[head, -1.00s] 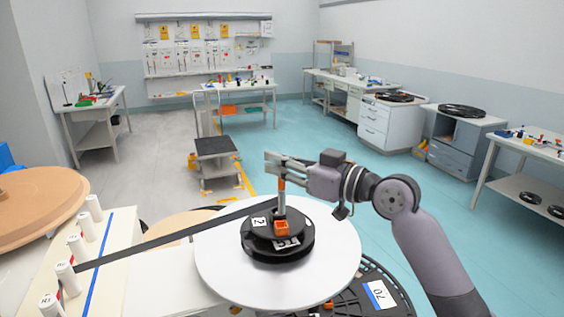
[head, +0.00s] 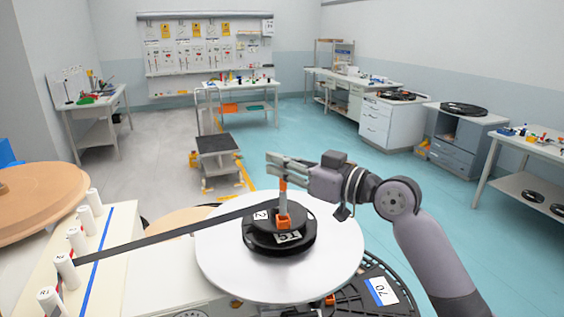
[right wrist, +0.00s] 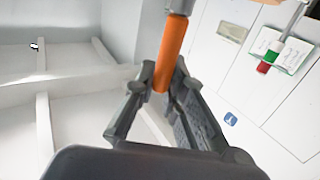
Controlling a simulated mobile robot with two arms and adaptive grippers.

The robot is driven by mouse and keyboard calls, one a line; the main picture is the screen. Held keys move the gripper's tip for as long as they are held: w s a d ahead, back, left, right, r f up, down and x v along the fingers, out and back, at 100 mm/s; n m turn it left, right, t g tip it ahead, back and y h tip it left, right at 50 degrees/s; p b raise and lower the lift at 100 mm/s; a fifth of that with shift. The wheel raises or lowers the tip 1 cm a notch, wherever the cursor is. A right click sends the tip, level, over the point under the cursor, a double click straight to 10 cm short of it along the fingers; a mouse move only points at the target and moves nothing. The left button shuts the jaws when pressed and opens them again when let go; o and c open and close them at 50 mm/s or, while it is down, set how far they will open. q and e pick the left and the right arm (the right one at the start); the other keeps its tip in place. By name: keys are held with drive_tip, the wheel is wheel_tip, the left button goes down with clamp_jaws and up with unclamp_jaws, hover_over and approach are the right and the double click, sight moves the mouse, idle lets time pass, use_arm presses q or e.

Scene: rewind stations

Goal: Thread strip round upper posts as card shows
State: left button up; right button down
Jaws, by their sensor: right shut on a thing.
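A dark strip (head: 165,234) runs from the black reel hub (head: 280,240) on a pale round disc (head: 335,262) to a row of white posts. It meets the row beside the second-nearest post (head: 66,270); how it passes the posts is hidden. Several posts stand along a cream board, among them the farthest post (head: 95,201) and the nearest post (head: 49,301). My right gripper (head: 276,168) is above the hub, shut on an upright orange-and-grey handle (head: 283,203). The handle's orange part (right wrist: 170,52) shows between the fingers in the right wrist view. My left gripper is out of view.
A blue line (head: 98,250) runs along the board beside the posts. A large tan disc (head: 35,200) is at the left. A black reel labelled 70 (head: 380,291) lies below the pale disc. A low cart (head: 217,158) and benches stand farther back, with open floor between.

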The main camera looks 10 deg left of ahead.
drive_tip(key=shift+f+b, duration=0.85)
drive_tip(key=shift+f, duration=0.3)
drive_tip(key=c, duration=1.6)
unclamp_jaws()
drive_tip(key=shift+o, duration=0.2)
